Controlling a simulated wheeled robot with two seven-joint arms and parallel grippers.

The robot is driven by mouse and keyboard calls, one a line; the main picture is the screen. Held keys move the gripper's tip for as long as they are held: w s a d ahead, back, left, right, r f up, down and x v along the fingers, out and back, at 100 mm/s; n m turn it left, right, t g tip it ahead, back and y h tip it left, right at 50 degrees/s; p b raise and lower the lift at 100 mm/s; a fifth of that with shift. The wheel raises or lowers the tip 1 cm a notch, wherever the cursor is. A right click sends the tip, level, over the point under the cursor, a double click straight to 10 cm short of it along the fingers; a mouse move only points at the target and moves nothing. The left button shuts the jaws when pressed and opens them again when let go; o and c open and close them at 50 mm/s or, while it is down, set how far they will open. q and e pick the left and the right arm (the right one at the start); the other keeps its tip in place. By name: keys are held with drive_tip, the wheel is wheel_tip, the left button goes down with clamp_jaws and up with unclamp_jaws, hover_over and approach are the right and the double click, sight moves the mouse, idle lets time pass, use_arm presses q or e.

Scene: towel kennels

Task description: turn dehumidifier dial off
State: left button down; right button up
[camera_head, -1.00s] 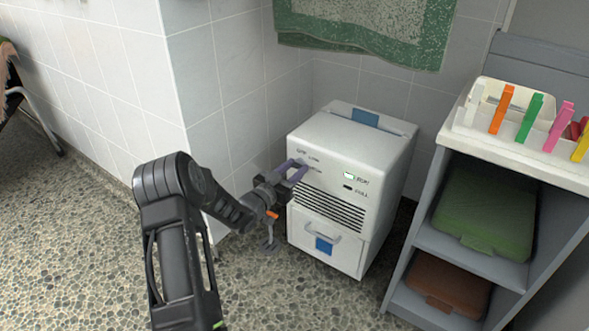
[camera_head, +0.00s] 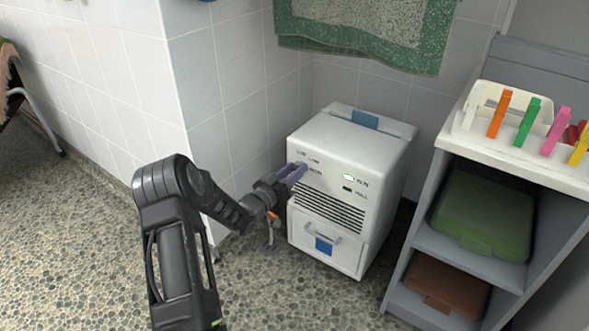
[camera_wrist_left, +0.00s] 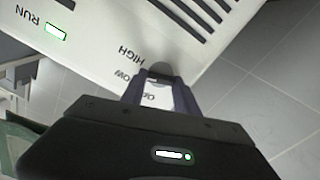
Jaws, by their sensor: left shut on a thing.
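The white dehumidifier (camera_head: 345,150) stands on the pebbled floor against the tiled wall. My left gripper (camera_head: 297,170) reaches its front from the left, at the upper left of the panel. In the left wrist view the two purple-grey fingers (camera_wrist_left: 160,77) are shut on the small grey dial (camera_wrist_left: 160,68). Printed words lie around the dial; HIGH reads clearly, others are partly covered by the fingers. The RUN light (camera_wrist_left: 55,32) is lit, pale with a green edge; it also shows in the head view (camera_head: 348,177). The FULL indicator (camera_head: 348,189) is dark. My right gripper is out of view.
A grey shelf unit (camera_head: 421,262) stands close to the right, with bright clips (camera_head: 528,120) on top and green and brown cases inside. A green-edged towel (camera_head: 437,45) hangs above the dehumidifier. A wall corner (camera_head: 188,110) is near my left arm.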

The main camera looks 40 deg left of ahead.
use_arm(q)
drive_tip(key=n+p, duration=0.2)
drive_tip(key=n, duration=0.5)
drive_tip(key=shift+a, duration=0.1)
drive_tip(key=n+p, duration=0.1)
drive_tip(key=n, duration=0.5)
drive_tip(key=shift+f+n, duration=0.15)
drive_tip(key=shift+n, duration=0.25)
drive_tip(key=c, duration=0.9)
unclamp_jaws()
drive_tip(key=shift+p, duration=0.3)
